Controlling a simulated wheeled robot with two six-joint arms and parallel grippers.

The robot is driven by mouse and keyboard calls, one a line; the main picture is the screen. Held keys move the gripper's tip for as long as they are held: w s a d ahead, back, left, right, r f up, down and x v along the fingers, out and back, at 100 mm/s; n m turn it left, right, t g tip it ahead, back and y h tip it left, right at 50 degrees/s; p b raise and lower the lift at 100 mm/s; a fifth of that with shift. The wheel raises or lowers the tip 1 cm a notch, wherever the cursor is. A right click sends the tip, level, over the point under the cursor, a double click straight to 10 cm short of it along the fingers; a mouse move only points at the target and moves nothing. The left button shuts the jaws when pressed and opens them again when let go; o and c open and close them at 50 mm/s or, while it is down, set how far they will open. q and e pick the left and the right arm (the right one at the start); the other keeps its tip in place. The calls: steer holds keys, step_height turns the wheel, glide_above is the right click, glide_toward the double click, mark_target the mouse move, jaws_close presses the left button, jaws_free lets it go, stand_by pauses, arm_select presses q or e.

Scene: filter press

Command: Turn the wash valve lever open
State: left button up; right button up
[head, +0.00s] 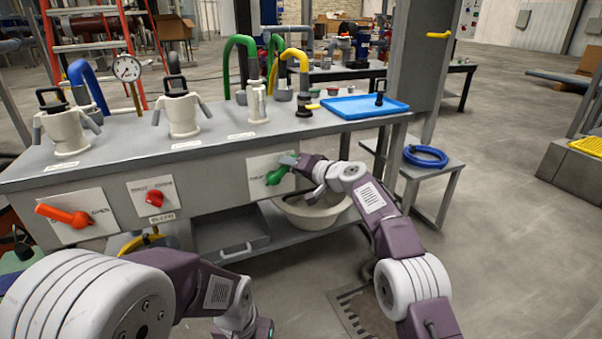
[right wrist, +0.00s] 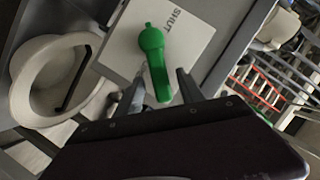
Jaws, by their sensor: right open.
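A green lever (head: 277,175) sits on a pale plate on the bench's front panel. In the right wrist view the green lever (right wrist: 154,62) hangs from its pivot on a plate marked SHUT. My right gripper (head: 290,164) is at this lever. In the right wrist view its fingers (right wrist: 163,78) stand open, one on each side of the handle's lower part; I cannot tell if either touches it. An orange-red lever (head: 63,214) on a plate marked OPEN is farther left. I cannot read which lever is named wash valve. My left arm shows at the lower left, its gripper out of view.
A red knob (head: 154,198) is between the two levers. A white basin (head: 312,210) stands under the bench, beside a grey tray (head: 230,238). A blue tray (head: 365,106) lies on the benchtop. A side table (head: 450,166) with a blue hose coil is at right.

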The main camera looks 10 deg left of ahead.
steer(key=b+v, duration=0.3)
steer(key=v, duration=0.5)
steer(key=shift+f, duration=0.1)
